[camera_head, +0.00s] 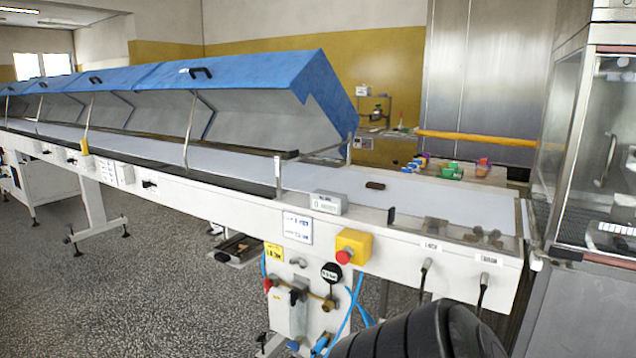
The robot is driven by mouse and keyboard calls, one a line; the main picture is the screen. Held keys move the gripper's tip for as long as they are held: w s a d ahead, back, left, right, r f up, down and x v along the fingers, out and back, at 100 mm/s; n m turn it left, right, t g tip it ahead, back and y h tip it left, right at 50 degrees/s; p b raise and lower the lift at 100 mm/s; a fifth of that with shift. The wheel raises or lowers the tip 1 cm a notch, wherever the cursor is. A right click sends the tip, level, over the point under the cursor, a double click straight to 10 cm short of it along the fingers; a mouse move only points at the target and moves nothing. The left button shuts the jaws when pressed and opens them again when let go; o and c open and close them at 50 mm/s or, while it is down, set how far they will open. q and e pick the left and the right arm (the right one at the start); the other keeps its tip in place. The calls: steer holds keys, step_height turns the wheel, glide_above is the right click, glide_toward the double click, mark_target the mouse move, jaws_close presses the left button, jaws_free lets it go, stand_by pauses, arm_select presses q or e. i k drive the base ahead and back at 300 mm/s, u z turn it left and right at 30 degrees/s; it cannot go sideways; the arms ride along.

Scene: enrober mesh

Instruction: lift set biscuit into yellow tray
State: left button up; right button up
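A small dark brown bar (375,185), which looks like a biscuit, lies flat on the pale conveyor belt (445,201) near its right end. I cannot tell from here whether its coating is set. I cannot make out a yellow tray in this view. Neither of my grippers is in view. A black ribbed part at the bottom edge, right of centre, may be my own arm; no fingers show on it.
Blue hinged covers (235,69) stand raised over the belt's left part. A yellow box with a red button (354,246) juts from the conveyor's front. Several coloured items (452,171) sit behind the belt. A glass-doored machine (588,140) stands at the right.

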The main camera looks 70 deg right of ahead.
mark_target(379, 186)
steer(key=i, duration=0.2)
steer(key=z, duration=1.4)
